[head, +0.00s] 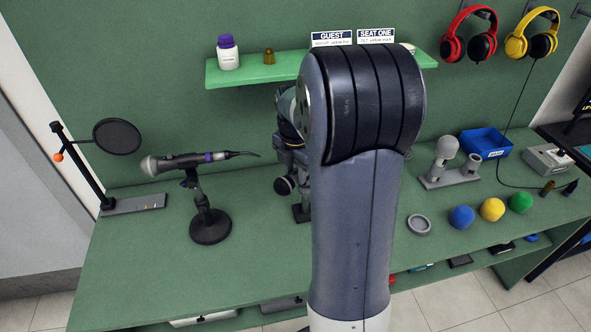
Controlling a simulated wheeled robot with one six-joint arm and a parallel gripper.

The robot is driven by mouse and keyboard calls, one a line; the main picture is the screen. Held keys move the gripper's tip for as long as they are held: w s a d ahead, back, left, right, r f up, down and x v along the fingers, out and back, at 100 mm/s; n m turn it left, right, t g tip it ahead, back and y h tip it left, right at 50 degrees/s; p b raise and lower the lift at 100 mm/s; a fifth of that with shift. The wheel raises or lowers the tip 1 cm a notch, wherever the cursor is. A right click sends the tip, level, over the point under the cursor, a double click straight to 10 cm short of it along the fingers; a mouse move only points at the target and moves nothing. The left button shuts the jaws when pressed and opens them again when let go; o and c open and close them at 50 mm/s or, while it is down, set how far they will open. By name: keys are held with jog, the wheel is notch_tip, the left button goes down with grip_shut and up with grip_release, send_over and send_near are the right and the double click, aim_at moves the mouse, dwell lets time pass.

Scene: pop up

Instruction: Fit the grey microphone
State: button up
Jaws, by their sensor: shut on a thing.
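My gripper (290,165) points down beside my large arm link, which hides much of it. It is shut on what looks like the grey microphone, whose dark rounded head (284,186) shows just below the jaws. The rest of the microphone is hidden. A small part of a black stand base (301,213) shows on the bench below the gripper, mostly behind my arm. I cannot tell whether the microphone touches this stand.
A pop filter (117,136) stands at the left. A green shelf (256,73) hangs behind. The bench's front left is clear.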

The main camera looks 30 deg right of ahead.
jog(key=shift+f, duration=0.2)
dwell(0.4)
jog(key=shift+f+b, duration=0.85)
jog(key=shift+f, duration=0.4)
jog(key=shift+f, duration=0.1)
jog(key=o, duration=1.1)
jog(key=r, duration=1)
jog(key=shift+s+a+r, duration=0.25)
jog(key=shift+s+r, duration=0.1)
jog(key=shift+r, duration=0.05)
jog(key=shift+f, duration=0.1)
